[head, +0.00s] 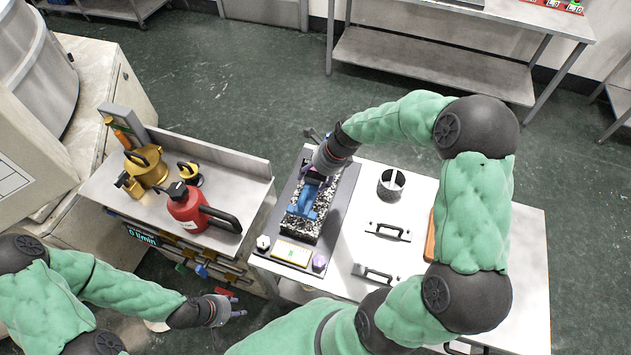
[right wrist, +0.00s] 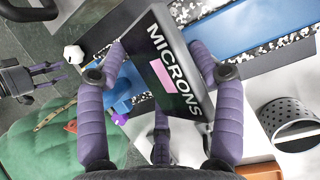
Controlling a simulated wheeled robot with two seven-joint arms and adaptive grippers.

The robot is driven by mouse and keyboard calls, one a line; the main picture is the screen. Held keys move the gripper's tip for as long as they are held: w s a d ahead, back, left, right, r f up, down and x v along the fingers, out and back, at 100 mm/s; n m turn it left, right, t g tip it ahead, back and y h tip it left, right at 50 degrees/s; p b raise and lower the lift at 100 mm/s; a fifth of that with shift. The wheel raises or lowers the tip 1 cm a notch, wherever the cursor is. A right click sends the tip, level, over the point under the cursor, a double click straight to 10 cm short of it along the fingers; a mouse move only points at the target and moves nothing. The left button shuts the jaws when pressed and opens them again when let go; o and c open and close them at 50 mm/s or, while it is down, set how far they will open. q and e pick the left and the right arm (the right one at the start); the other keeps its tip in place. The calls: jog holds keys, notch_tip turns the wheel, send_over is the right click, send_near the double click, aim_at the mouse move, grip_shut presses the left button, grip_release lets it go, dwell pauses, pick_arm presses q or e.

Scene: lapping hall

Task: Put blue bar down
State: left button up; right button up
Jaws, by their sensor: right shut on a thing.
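The blue bar (head: 304,203) is over the black-and-white speckled block (head: 316,226), which rests on a dark plate. I cannot tell whether the bar touches the block.
On the white bench (head: 500,226) stand a dark perforated cup (head: 391,186) and two handled plates (head: 388,231). A white knob (head: 263,243) and a purple knob (head: 319,262) sit at the dark plate's front. A side cart (head: 238,172) holds a red can (head: 186,210) and brass vessels.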

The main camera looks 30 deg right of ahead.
notch_tip(320, 180, down, 3)
jog(key=shift+r+b, duration=0.1)
jog(key=shift+b, duration=0.35)
jog(key=o, duration=1.7)
jog(key=p+v, duration=0.3)
jog(key=v, duration=0.9)
